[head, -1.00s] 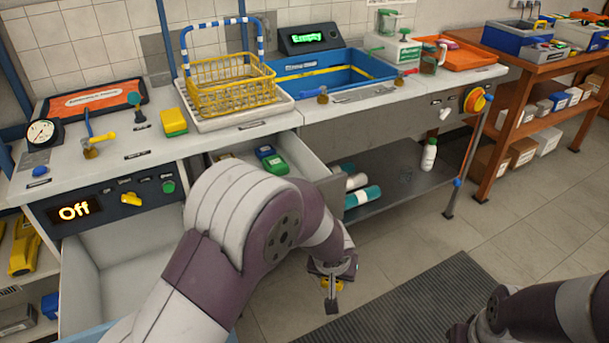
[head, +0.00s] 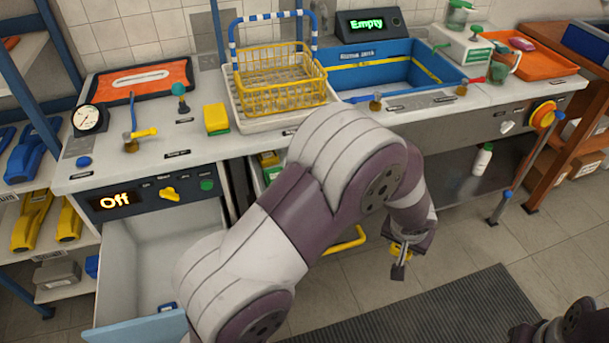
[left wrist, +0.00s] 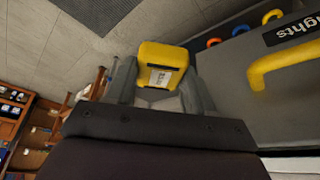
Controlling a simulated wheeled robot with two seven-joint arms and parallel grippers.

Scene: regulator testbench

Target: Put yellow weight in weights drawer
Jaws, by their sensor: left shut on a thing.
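My left gripper (head: 398,262) hangs in front of the bench at right of centre in the head view. It is shut on the yellow weight (left wrist: 163,68), a small yellow block with a pale label, which sits between the fingers in the left wrist view. The weights drawer is pulled out; its yellow handle (head: 345,243) shows behind my left arm, and the arm hides most of the drawer. In the left wrist view the drawer front (left wrist: 235,85) is to the right of the weight, with a label ending in "ights". My right gripper is out of view.
Another open drawer (head: 150,245) with a blue front is at lower left, below the "Off" panel. The bench top holds a yellow wire basket (head: 280,85), a yellow-green sponge (head: 216,119) and a blue sink (head: 405,70). Open floor (head: 450,235) lies right of the gripper.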

